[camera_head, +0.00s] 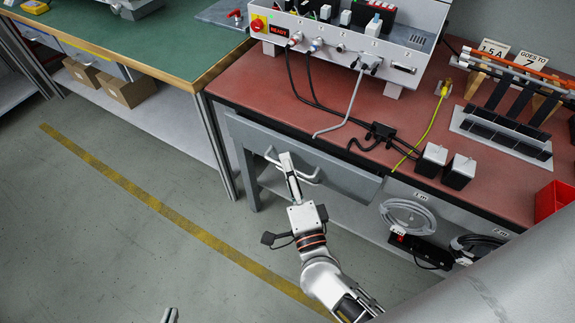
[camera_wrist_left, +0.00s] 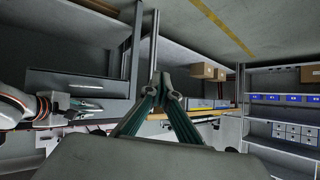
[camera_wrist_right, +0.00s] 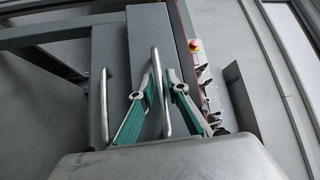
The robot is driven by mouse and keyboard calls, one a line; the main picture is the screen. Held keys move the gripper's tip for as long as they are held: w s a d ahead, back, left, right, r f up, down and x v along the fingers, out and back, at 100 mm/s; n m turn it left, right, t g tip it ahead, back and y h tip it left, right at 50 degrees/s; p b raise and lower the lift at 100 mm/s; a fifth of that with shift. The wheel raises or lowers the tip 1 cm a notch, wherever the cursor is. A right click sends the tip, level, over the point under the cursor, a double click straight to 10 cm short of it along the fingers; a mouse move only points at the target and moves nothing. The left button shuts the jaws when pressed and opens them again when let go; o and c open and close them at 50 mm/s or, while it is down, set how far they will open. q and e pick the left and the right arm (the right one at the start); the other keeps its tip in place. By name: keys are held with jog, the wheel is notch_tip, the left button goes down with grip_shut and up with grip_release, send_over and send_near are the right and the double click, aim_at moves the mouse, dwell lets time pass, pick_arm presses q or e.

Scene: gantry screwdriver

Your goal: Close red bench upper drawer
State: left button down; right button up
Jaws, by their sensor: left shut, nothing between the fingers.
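The upper drawer (camera_head: 335,172) is a grey front under the edge of the red bench (camera_head: 265,95). Its top edge lies close to the bench edge, and I cannot tell exactly how far it stands out. Its bar handle (camera_head: 310,178) runs along the front. My right gripper (camera_head: 288,160) is at this handle; in the right wrist view, the handle bar (camera_wrist_right: 160,110) passes between its separated fingertips (camera_wrist_right: 161,75). Whether they press on it is unclear. My left gripper (camera_head: 169,314) barely shows at the bottom edge, away from the bench; its fingertips meet, empty, in the left wrist view (camera_wrist_left: 160,74).
Another handle bar (camera_wrist_right: 104,105) lies left of the gripper in the right wrist view. A green bench (camera_head: 150,40) is at left. The floor before both is clear.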

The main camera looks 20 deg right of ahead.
aim_at(301, 160)
grip_shut()
jog(key=shift+w+d+r, duration=0.1)
jog(key=shift+d, duration=0.05)
jog(key=w+d, duration=0.1)
jog(key=w+d+p, duration=0.1)
jog(key=d, duration=0.1)
jog(key=shift+w+r, duration=0.15)
jog(key=shift+w, duration=0.1)
jog(key=shift+d+f, duration=0.2)
jog(key=shift+d, duration=0.1)
jog(key=shift+c, duration=0.5)
grip_release()
jog(key=shift+w, duration=0.1)
jog(key=shift+o, duration=0.5)
pick_arm(q)
jog(key=shift+s+a+f+y, duration=0.25)
jog(key=shift+a+y, duration=0.05)
jog(key=shift+a, duration=0.35)
pick_arm(e)
jog(key=shift+s+a+f, duration=0.15)
jog(key=shift+s+f, duration=0.05)
jog(key=shift+s, duration=1.05)
jog(key=shift+s+a+f, duration=0.15)
jog(key=shift+s, duration=1.05)
jog(key=shift+s+a+f, duration=0.15)
jog(key=shift+s+f, duration=0.05)
jog(key=shift+s, duration=1.05)
